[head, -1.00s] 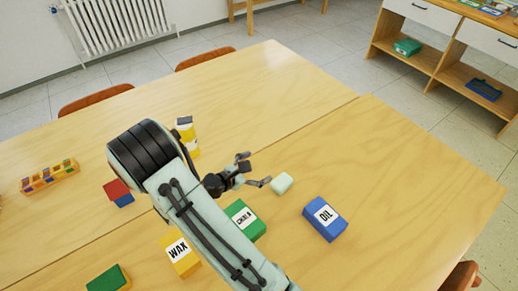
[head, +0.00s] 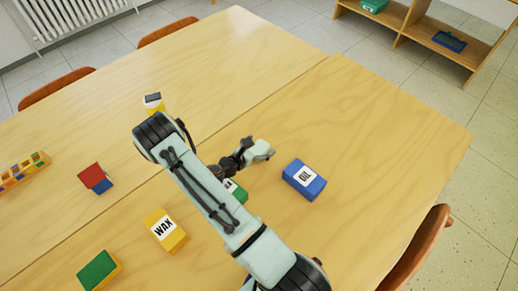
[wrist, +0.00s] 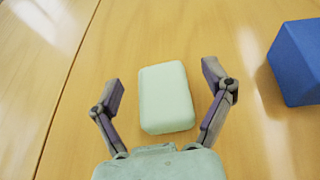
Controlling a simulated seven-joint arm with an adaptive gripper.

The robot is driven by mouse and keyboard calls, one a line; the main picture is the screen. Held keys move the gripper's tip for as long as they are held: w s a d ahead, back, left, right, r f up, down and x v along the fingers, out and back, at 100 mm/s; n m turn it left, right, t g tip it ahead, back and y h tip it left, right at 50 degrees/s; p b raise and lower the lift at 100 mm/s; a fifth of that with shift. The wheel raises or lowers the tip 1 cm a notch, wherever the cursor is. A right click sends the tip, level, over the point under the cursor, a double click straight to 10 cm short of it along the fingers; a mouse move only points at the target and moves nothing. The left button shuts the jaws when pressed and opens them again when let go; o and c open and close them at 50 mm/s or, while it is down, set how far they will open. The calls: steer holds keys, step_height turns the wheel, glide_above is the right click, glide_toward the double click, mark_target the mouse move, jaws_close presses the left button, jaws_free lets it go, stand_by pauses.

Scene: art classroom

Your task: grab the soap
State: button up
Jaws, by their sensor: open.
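The soap is a pale green rounded block (wrist: 166,97) lying on the wooden table in the wrist view. My gripper (wrist: 163,90) is open, with one finger on each side of the soap and a gap visible on both sides. In the head view my gripper (head: 257,147) is low over the table, and the soap there is hard to tell apart from the gripper. Whether the fingertips touch the table cannot be told.
A blue OIL box (head: 304,179) stands just right of my gripper; it also shows in the wrist view (wrist: 299,62). A green box (head: 235,190) is partly hidden behind my arm. A yellow WAX box (head: 166,231) stands left. The table beyond the gripper is clear.

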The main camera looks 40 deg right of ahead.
steer(key=shift+x, duration=0.85)
steer(key=c, duration=1.3)
steer(key=shift+o, duration=0.2)
